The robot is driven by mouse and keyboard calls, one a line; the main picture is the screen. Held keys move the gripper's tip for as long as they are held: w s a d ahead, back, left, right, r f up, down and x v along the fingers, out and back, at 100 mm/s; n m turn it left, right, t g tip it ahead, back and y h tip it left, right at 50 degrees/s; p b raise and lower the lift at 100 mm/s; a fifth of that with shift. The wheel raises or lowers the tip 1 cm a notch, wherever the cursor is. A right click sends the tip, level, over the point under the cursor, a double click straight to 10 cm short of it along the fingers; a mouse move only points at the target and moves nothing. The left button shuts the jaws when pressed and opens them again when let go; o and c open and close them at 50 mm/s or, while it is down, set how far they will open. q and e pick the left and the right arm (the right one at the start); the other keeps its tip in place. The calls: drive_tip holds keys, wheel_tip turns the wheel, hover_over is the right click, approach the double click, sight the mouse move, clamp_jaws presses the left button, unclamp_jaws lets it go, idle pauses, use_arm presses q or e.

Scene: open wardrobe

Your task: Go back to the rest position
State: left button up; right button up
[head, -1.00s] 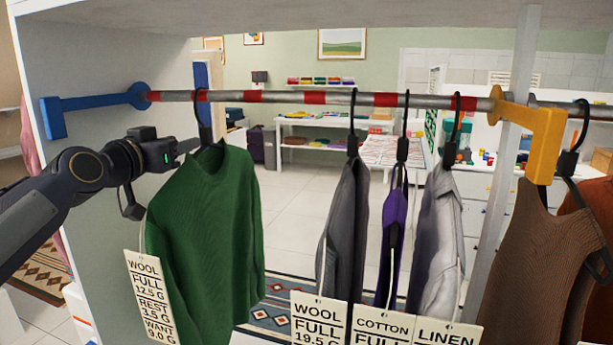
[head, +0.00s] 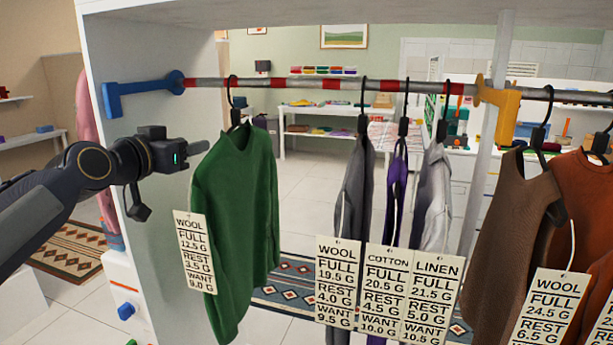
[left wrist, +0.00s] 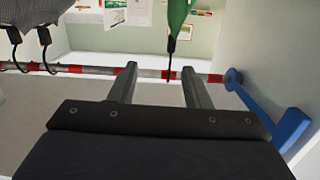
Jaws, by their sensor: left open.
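My left gripper (head: 198,147) is in the head view, just left of the upper part of the green sweater (head: 236,220). The sweater hangs by a black hanger from the red-and-grey rail (head: 285,83), with a wool tag on its left side. In the left wrist view the gripper (left wrist: 158,80) shows two fingers spread apart with nothing held between them. The green sweater (left wrist: 178,14) and its hanger hook show beyond the fingers there, apart from them. My right gripper is in neither view.
Grey, purple and light grey garments (head: 355,190) hang to the right. An orange bracket (head: 500,115) and brown garments (head: 512,215) are further right. The blue bracket (head: 145,92) holds the rail's left end at the wardrobe's side wall (head: 160,235).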

use_arm(q)
drive_tip(key=s+f+n+g+p, duration=0.2)
drive_tip(key=s+f, duration=0.6)
drive_tip(key=s, duration=0.4)
drive_tip(key=s+d+f+n+g+y+p, duration=0.1)
drive_tip(key=s+f+n+g+p, duration=0.1)
drive_tip(key=s+f+g, duration=0.3)
drive_tip(key=s+d+f+n+g+p, duration=0.1)
drive_tip(key=s+f+g+p, duration=0.2)
drive_tip(key=s+f, duration=1)
drive_tip(key=s+p, duration=0.1)
drive_tip(key=s, duration=0.6)
drive_tip(key=shift+n+y+p, duration=0.35)
drive_tip(key=shift+n+y, duration=0.05)
